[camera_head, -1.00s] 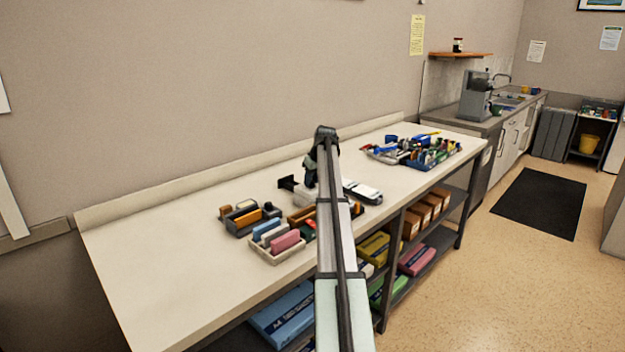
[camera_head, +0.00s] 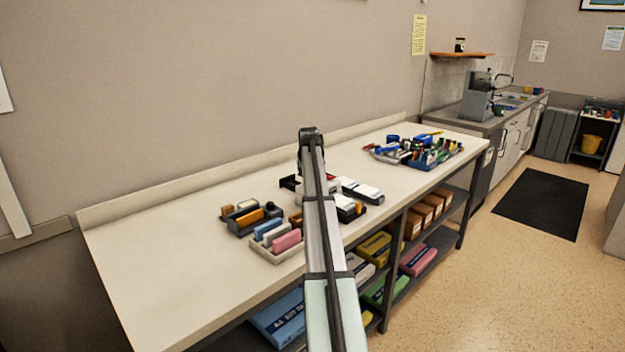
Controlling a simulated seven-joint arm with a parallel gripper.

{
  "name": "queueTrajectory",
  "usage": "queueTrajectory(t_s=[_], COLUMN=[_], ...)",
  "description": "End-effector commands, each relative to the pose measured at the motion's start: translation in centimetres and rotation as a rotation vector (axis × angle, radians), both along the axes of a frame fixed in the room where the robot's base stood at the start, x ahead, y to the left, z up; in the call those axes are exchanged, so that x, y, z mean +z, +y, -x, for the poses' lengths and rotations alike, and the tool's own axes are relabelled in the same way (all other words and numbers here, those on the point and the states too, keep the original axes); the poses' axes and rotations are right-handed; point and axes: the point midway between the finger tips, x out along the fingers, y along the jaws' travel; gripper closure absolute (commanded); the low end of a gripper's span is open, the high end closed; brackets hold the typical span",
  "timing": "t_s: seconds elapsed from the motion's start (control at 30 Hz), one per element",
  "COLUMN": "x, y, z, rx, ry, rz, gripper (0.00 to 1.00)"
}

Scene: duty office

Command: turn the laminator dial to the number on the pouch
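My arm reaches out over the long cream worktop (camera_head: 160,272) from the bottom of the picture. Its far end stands above the middle of the worktop, and my gripper's fingers are hidden behind the arm. Dark and white items (camera_head: 364,191) lie just right of the arm, and a dark edge (camera_head: 290,182) shows on its left. I cannot tell whether one of these is the laminator. No dial and no number on a pouch can be made out.
Left of the arm stand a tray with pink and blue blocks (camera_head: 287,240) and a dark tray (camera_head: 240,226). A blue bin of small items (camera_head: 434,160) stands at the worktop's right end. Boxes fill the shelves below. The worktop's left part is clear.

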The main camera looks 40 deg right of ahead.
Motion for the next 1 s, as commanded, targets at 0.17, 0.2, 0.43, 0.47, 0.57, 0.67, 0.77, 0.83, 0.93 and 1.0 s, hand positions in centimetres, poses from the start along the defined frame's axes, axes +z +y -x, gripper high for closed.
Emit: queueTrajectory(t_s=[0.17,0.2,0.43,0.47,0.57,0.67,0.77,0.83,0.93,1.0], x=[-0.01,-0.01,-0.03,-0.03,-0.03,-0.04,-0.03,-0.03,-0.03,-0.03], y=[0.00,0.00,0.02,0.02,0.02,0.03,0.03,0.04,0.03,0.03], z=[0.00,0.01,0.01,0.01,0.02,0.02,0.01,0.00,-0.01,-0.02], rx=[-0.036,-0.042,-0.049,-0.048,-0.048,-0.048,-0.047,-0.047,-0.047,-0.047], ry=[0.002,0.002,0.001,0.002,0.002,0.002,0.002,0.001,0.001,0.001], rz=[0.000,-0.001,-0.001,-0.001,-0.001,-0.002,-0.001,-0.002,-0.002,-0.001], gripper=[0.99,0.99,0.99,0.99,0.99,0.66,0.56,0.50,0.43,0.43])
